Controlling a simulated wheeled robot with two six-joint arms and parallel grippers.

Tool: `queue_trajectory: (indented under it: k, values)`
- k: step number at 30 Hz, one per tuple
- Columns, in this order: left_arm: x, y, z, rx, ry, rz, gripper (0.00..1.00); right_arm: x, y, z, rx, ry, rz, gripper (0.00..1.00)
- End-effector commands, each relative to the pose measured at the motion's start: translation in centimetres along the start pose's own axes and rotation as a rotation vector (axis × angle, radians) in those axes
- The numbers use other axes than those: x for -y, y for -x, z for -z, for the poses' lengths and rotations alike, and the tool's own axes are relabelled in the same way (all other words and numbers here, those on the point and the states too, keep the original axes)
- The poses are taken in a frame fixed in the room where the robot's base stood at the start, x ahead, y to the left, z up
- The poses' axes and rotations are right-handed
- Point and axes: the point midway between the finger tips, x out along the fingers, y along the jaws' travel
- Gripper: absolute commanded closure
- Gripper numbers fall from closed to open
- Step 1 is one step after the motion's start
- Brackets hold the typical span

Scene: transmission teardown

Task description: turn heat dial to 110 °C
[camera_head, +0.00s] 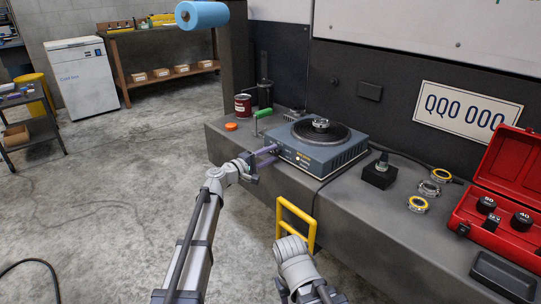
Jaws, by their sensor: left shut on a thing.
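The heater (322,151) is a blue-grey box with a round dark plate on top, standing on the grey bench. Its left front face is turned toward my left arm. A ring-shaped metal part (320,124) sits on the plate. My right arm comes in at the bottom centre, and its gripper is not clearly visible.
A green-handled tool (263,114), an orange cap (231,127) and a red can (243,105) stand left of the heater. To the right are a black block (380,174), several rings and a red toolbox (500,200). A yellow handle (297,216) projects from the bench front.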

Motion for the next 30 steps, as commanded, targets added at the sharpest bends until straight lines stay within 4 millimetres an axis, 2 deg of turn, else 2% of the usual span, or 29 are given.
queue_trajectory:
  k: [30]
  values:
    - [-0.03, 0.08, -0.22, 0.004, -0.966, 0.002, 1.00, -0.01, 0.11, -0.01, 0.000, 0.000, 0.000, 0.50]
